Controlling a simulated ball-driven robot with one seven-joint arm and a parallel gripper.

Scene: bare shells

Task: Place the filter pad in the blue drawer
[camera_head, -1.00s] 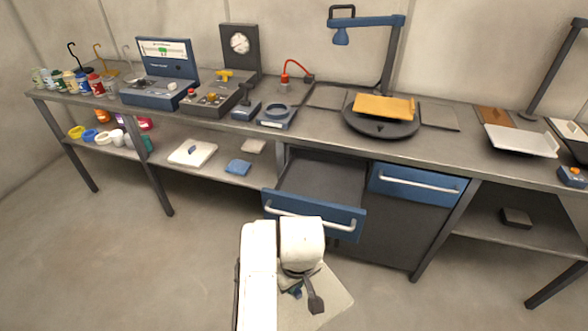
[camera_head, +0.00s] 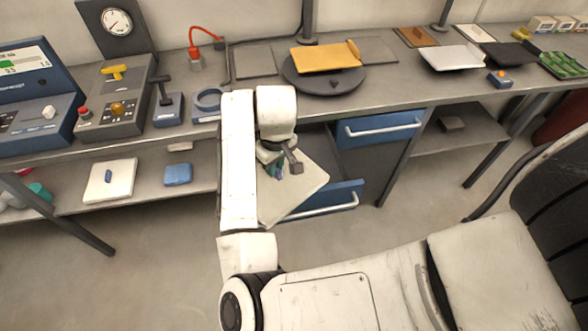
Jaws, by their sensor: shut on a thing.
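The filter pad (camera_head: 305,187) looks like a flat cream square with a small grip piece on top. My gripper (camera_head: 276,168) is shut on that grip piece and holds the pad roughly level. The blue drawer (camera_head: 343,196) is pulled open under the bench, with a white bar handle on its front.
A shut blue drawer (camera_head: 378,129) is right of the open one. The lower shelf holds a similar white pad (camera_head: 108,180) and a blue pad (camera_head: 177,174). On the bench, an orange tray (camera_head: 325,57) sits on a dark round plate (camera_head: 323,80). A dark chair (camera_head: 545,200) stands at right.

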